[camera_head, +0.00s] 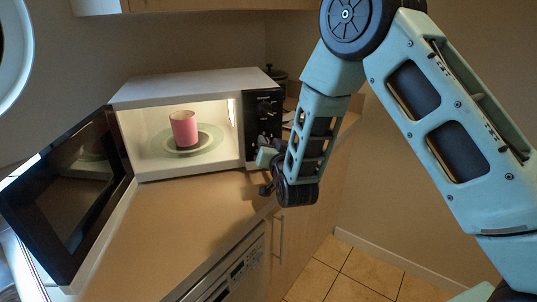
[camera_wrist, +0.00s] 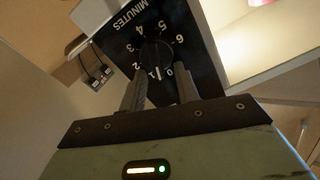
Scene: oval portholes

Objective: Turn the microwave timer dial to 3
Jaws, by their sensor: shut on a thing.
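The white microwave (camera_head: 180,92) stands on the counter with its dark door (camera_head: 75,190) swung open to the left. Its black control panel (camera_head: 262,103) is on the right side of its front. In the wrist view, the panel (camera_wrist: 190,20) shows the word MINUTES and numbers around the black timer dial (camera_wrist: 157,54). A white mark on the dial shows near 0 and 1; its exact reading is hard to tell. My gripper (camera_wrist: 160,75) is shut on the dial, one finger on each side. In the head view my gripper (camera_head: 267,158) is at the lower panel.
A pink cup (camera_head: 184,128) stands on a plate inside the lit microwave. The counter (camera_head: 190,220) in front is clear. A wall socket (camera_wrist: 97,77) shows at left in the wrist view. A cabinet (camera_head: 200,5) hangs above.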

